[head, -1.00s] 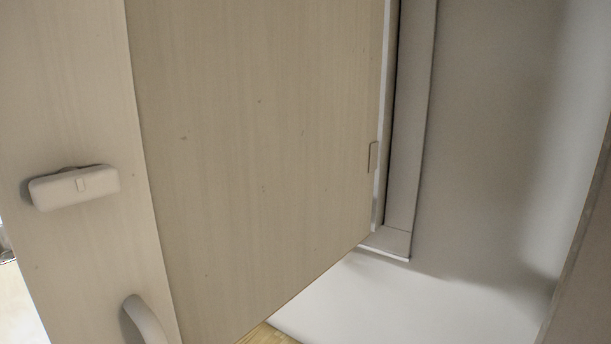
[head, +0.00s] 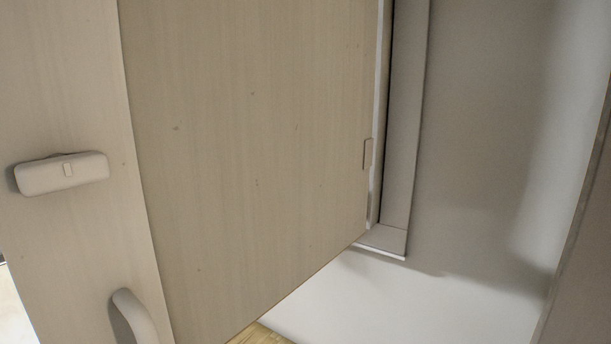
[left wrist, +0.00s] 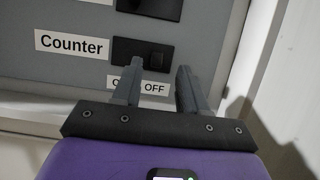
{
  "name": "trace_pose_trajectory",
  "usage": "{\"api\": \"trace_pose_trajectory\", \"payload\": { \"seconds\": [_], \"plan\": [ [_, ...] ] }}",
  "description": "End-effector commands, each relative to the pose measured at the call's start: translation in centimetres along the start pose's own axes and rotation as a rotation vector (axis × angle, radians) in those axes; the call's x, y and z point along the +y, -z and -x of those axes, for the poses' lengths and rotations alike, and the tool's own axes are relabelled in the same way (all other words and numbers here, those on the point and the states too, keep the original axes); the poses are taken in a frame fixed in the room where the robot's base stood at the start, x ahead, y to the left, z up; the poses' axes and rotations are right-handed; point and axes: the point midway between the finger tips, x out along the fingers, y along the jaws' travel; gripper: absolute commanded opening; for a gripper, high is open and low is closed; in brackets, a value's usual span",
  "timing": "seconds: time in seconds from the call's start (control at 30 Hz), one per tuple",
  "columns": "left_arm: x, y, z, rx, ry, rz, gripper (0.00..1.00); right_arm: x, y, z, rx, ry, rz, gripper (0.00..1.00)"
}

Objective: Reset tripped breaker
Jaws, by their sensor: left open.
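In the left wrist view a grey breaker panel (left wrist: 75,60) fills the upper part. A black breaker switch (left wrist: 128,47) sits beside a white label reading "Counter" (left wrist: 72,44). Its raised lever (left wrist: 157,58) appears on the right side, above the word OFF. The ON/OFF label (left wrist: 155,88) is partly hidden by a finger. My left gripper (left wrist: 159,71) is open and empty, its fingertips just below the switch, one on each side of the lever; contact cannot be told. My right gripper is in neither view.
Another black breaker switch (left wrist: 150,8) is cut off at the top of the wrist view. The head view shows a large wooden door panel (head: 250,150), a latch-like fitting (head: 62,174), a curved handle (head: 133,316) and white floor (head: 400,300) at the right.

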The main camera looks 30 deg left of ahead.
Motion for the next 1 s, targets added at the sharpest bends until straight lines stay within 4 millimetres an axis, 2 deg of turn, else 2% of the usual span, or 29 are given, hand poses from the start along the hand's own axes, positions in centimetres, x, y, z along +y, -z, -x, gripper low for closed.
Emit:
{"api": "trace_pose_trajectory", "payload": {
  "seconds": [0.1,0.3,1.0],
  "plan": [
    [0.1,0.3,1.9,0.001,0.0,0.0,0.43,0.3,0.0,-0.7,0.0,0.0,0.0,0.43],
    [0.0,0.1,3.9,0.001,0.001,0.001,0.43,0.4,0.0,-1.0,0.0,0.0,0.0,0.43],
    [0.0,0.0,4.3,0.0,0.001,0.002,0.43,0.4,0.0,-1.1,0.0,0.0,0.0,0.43]
  ]
}}
